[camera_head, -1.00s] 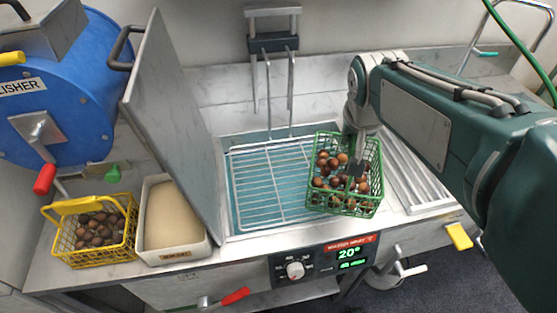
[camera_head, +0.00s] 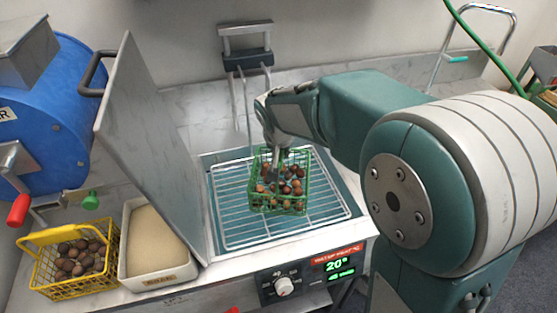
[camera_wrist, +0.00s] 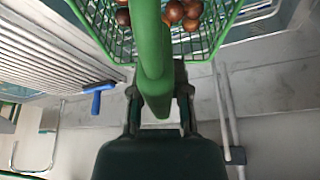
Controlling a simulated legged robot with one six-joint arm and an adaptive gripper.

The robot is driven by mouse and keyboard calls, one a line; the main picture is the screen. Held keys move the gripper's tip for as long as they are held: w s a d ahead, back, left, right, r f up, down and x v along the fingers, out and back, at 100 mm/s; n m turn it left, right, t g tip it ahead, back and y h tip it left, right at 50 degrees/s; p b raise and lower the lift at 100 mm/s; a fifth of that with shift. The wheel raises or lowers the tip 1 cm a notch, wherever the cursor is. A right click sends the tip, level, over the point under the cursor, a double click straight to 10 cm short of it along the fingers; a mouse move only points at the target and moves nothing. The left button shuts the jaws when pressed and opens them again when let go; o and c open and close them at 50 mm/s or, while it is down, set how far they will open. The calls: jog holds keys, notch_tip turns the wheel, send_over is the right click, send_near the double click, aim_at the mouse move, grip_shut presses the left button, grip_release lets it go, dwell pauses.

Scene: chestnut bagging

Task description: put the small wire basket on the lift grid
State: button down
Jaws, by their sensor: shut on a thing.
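The small green wire basket (camera_head: 266,200), full of brown chestnuts, is over the middle of the lift grid (camera_head: 228,214) in the head view. Whether it rests on the wires or hangs just above them I cannot tell. My gripper (camera_head: 274,170) reaches down to the basket from above. In the wrist view my gripper (camera_wrist: 158,108) is shut on the thick green handle, and the basket (camera_wrist: 115,38) shows behind it with a few chestnuts. The grid is a white wire rack in the sink-like water bath. The fingertips are partly hidden in the head view.
An open metal lid (camera_head: 150,150) stands at the bath's left. Left of it are a white tub (camera_head: 160,262) and a yellow basket (camera_head: 75,262) of chestnuts. The lift's bracket (camera_head: 247,60) is on the back wall. A control panel (camera_head: 312,275) reading 20° is in front.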

jog(key=shift+w+a+f, duration=0.15)
jog(key=shift+a+f, duration=0.05)
jog(key=shift+f, duration=0.75)
jog(key=shift+w+a+f, duration=0.1)
jog(key=shift+a+f, duration=0.05)
jog(key=shift+f, duration=0.8)
jog(key=c, duration=0.6)
grip_release()
jog(key=v, duration=1.2)
jog(key=s+d, duration=0.3)
jog(key=s, duration=0.4)
jog(key=s+d+n, duration=0.1)
jog(key=s+d, duration=0.3)
jog(key=s, duration=0.3)
jog(key=s+d+r+n+t, duration=0.1)
jog(key=s+d, duration=0.3)
jog(key=s, duration=0.3)
jog(key=shift+s+r+y, duration=0.1)
jog(key=shift+y, duration=0.3)
